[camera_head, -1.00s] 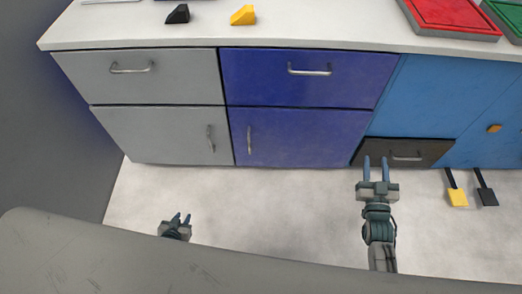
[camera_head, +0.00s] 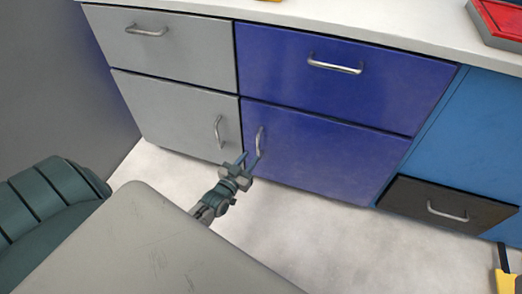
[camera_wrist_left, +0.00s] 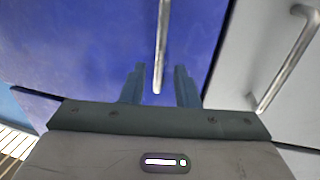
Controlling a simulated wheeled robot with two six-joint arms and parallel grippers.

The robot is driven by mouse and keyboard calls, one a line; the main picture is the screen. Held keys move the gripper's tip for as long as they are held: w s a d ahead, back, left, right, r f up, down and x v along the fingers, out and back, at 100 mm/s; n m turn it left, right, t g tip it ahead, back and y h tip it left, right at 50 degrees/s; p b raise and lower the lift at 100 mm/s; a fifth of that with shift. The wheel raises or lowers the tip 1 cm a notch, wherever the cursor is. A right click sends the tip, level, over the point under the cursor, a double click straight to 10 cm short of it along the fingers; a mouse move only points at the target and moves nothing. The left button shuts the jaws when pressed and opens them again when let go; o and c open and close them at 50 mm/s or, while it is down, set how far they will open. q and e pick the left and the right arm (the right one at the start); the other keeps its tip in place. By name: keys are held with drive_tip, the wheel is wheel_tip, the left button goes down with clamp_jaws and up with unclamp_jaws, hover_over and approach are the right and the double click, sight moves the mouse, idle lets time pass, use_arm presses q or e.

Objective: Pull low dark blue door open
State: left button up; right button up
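The low dark blue door (camera_head: 320,155) is shut, below a dark blue drawer (camera_head: 340,75). Its upright metal handle (camera_head: 259,140) is near its left edge. My left gripper (camera_head: 250,160) is open at the handle's lower end. In the left wrist view the door (camera_wrist_left: 100,45) fills the upper left, and its handle (camera_wrist_left: 161,45) comes down between the two spread fingers (camera_wrist_left: 160,88). I cannot tell whether either finger touches it. My right gripper is not in view.
A grey door with a handle (camera_head: 218,132) is just left of the blue door; this handle also shows in the left wrist view (camera_wrist_left: 287,60). A dark low drawer (camera_head: 445,205) is at the right. The pale floor (camera_head: 330,235) in front is clear.

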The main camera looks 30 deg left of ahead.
sight(258, 147)
use_arm(q)
drive_tip(key=w+b, duration=0.2)
drive_tip(key=w, duration=0.4)
drive_tip(key=shift+w+a, duration=0.15)
drive_tip(key=shift+w, duration=0.15)
clamp_jaws()
